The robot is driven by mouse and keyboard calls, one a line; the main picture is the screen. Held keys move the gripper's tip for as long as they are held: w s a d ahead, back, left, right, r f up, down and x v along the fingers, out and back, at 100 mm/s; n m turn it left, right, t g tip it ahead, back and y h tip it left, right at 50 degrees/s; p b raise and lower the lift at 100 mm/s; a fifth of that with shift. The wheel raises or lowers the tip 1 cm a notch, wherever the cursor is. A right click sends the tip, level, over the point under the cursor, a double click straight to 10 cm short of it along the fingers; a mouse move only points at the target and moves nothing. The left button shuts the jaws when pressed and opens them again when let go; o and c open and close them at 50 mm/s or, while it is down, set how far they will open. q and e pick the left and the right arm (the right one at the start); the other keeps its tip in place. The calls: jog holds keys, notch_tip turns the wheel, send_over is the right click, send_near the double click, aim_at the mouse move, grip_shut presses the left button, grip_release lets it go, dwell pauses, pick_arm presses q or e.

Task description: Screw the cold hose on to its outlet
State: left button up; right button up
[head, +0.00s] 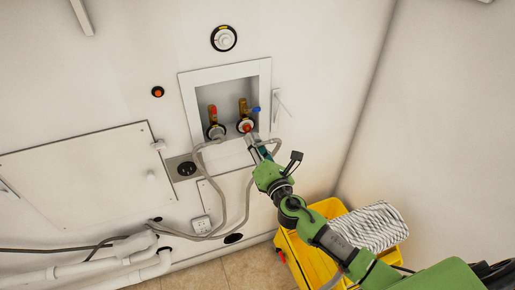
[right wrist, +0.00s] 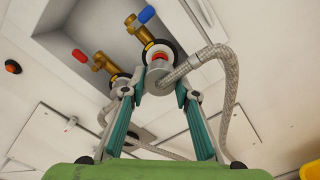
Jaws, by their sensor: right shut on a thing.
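The cold valve (head: 244,107) is brass with a blue lever, at the right inside the recessed wall box. Its outlet (head: 247,126) shows red-orange in a dark ring. My right gripper (head: 254,145) is just below this outlet. In the right wrist view its fingers (right wrist: 153,94) are around the grey end fitting (right wrist: 158,80) of the braided cold hose (right wrist: 229,75), shut on it. The fitting is close under the cold outlet (right wrist: 158,55); I cannot tell whether it is threaded on. My left gripper is not in view.
The hot valve (head: 212,112) with a red lever stands left of the cold one, with a hose at its outlet. The wall box frame (head: 225,72) surrounds both. Pipes (head: 95,262) run at lower left.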

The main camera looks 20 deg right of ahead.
aim_at(248, 129)
jog(key=w, duration=0.2)
jog(key=shift+w+a+b, duration=0.1)
jog(key=shift+w+b, duration=0.2)
jog(key=shift+w, duration=0.1)
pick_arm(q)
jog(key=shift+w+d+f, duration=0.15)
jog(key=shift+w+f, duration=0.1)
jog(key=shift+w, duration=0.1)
pick_arm(e)
jog(key=shift+r, duration=0.1)
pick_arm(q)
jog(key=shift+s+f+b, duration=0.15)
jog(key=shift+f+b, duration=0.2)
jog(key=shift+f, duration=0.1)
pick_arm(e)
jog(key=shift+w, duration=1.5)
dwell(0.5)
jog(key=m+b, duration=0.2)
jog(key=m, duration=0.1)
jog(key=shift+f, duration=0.35)
jog(key=m, duration=0.3)
jog(key=shift+r+m+b, duration=0.1)
jog(key=shift+m+b, duration=0.25)
jog(key=shift+m, duration=0.05)
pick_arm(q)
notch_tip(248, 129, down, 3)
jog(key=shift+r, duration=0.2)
pick_arm(e)
jog(key=m, duration=0.3)
jog(key=shift+r, duration=0.3)
